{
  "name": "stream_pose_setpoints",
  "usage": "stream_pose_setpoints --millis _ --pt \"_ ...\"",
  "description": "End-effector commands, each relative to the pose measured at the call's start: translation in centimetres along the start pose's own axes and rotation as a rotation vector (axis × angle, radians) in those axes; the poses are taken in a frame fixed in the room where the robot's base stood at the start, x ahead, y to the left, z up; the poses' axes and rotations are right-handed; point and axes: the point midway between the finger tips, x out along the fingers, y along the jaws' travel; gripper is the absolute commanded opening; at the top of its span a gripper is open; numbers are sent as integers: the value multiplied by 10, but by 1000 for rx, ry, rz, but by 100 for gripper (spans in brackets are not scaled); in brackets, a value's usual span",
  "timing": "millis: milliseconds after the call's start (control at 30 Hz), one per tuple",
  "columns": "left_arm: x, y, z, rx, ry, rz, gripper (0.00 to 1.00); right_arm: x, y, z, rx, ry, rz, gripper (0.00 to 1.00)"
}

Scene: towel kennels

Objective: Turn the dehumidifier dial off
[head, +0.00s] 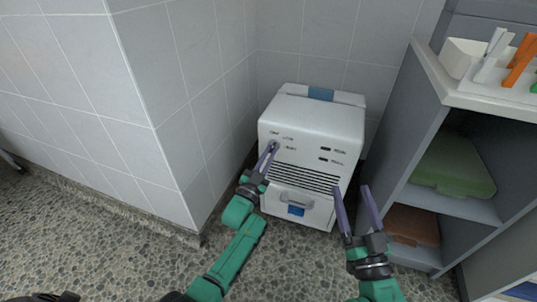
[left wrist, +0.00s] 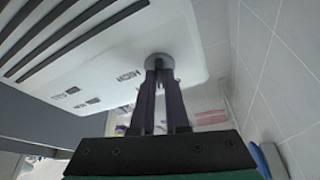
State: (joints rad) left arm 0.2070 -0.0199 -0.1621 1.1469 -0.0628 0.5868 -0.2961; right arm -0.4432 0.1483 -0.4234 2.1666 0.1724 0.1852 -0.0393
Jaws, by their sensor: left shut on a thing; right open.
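The dehumidifier (head: 311,118) is a white box on the floor in the corner, with dark vent slats and a drawer handle on its front. Its dial (left wrist: 158,62) is a round grey knob, seen in the left wrist view with small lettering beside it. My left gripper (head: 270,149) is at the upper left of the front panel, its purple fingers shut on the dial; in the left wrist view the fingertips meet the knob. The dial's pointer and setting cannot be read. My right gripper (head: 354,192) is open and empty, in front of the box's lower right.
A grey shelf unit (head: 418,130) stands at the right, holding a green folded item (head: 453,166), a brown one (head: 412,225) and a white tray (head: 490,90) on top. A tiled wall (head: 165,110) juts out close at the left of the box. Speckled floor in front is clear.

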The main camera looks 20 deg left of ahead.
Motion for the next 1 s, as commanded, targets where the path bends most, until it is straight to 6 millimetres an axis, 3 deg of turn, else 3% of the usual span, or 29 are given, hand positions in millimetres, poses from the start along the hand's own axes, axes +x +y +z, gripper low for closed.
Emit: stream_pose_setpoints --millis 333,533,1000 --pt "-1 3 1 -235 -4 -96 0 -9 0 19 18 -63 9 80" --pt "-1 4 1 -307 -5 -127 0 -23 0 44 33 -139 16 80" --pt "-1 4 1 -341 -5 -140 0 -28 -1 50 42 -157 20 80"
